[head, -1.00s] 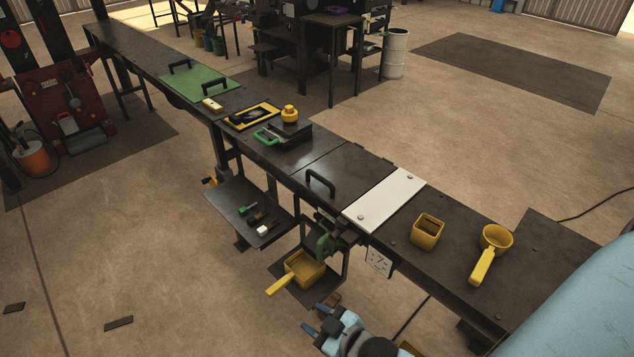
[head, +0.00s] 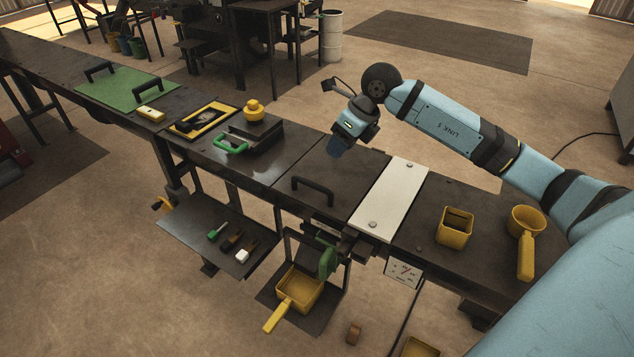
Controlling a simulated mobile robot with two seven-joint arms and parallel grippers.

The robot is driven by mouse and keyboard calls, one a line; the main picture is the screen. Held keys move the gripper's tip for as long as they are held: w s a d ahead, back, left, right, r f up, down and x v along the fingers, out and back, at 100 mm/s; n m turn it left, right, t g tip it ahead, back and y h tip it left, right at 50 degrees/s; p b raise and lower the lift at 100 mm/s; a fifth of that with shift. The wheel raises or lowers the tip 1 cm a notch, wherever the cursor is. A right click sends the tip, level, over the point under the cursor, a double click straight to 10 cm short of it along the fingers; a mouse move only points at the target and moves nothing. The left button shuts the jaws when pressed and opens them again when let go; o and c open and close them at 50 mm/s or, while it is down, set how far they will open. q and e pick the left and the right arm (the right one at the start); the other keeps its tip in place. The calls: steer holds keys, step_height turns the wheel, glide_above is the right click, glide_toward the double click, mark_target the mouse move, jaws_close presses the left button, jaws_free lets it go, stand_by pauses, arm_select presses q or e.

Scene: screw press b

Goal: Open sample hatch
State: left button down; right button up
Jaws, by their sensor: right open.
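A dark flat hatch panel (head: 352,172) lies closed in the long bench, left of a white plate. A black bar handle (head: 314,185) stands at its near side. Whether the fingertips touch the panel I cannot tell. My left gripper is not in view.
The white bolted plate (head: 388,200) is right of the panel. A yellow square cup (head: 455,228) and a yellow ladle (head: 526,240) stand on the right end. A green-handled tool (head: 231,145) and yellow knob (head: 254,110) are left. A yellow scoop (head: 298,290) sits below on a shelf.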

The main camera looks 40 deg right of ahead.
steer(key=p+x, duration=0.1)
steer(key=x, duration=1.1)
steer(key=shift+w+a+f, duration=0.1)
steer(key=shift+a+f, duration=0.1)
steer(key=shift+f, duration=0.1)
jaws_close()
